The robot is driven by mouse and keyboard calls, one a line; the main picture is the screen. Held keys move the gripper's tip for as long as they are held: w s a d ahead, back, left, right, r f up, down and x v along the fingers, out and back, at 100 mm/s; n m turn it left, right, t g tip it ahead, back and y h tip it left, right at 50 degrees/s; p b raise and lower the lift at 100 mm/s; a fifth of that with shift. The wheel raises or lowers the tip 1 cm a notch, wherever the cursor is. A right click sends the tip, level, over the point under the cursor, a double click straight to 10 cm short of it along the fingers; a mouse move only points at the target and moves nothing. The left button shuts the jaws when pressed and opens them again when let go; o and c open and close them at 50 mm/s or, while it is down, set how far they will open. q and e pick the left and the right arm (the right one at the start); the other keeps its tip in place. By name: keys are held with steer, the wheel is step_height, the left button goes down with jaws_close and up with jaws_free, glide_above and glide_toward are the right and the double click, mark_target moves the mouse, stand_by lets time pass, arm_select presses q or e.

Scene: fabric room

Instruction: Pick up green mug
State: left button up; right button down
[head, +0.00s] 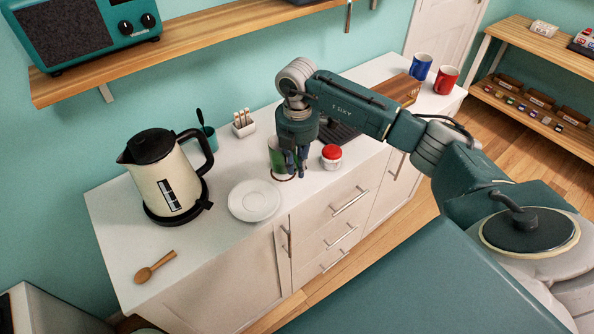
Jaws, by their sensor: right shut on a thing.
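The green mug (275,158) is on the white counter in the head view, between the white plate and the red-lidded jar. My right gripper (295,172) points down over the mug, its dark fingers overlapping the mug's right side. It is shut on the mug. The gripper hides part of the mug's rim and right side. I cannot tell whether the mug's base touches the counter. My left gripper is not in view.
Close by are a white plate (254,201), a red-lidded jar (332,157), a kettle (165,180) and a toast rack (243,124). A wooden spoon (155,266) lies front left. Blue (421,66) and red (446,80) mugs stand far right. A shelf (190,48) hangs above.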

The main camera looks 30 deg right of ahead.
step_height(320, 180, up, 17)
steer(key=b, duration=0.2)
steer(key=shift+r, duration=0.2)
stand_by(0.5)
steer(key=shift+r, duration=0.1)
stand_by(0.5)
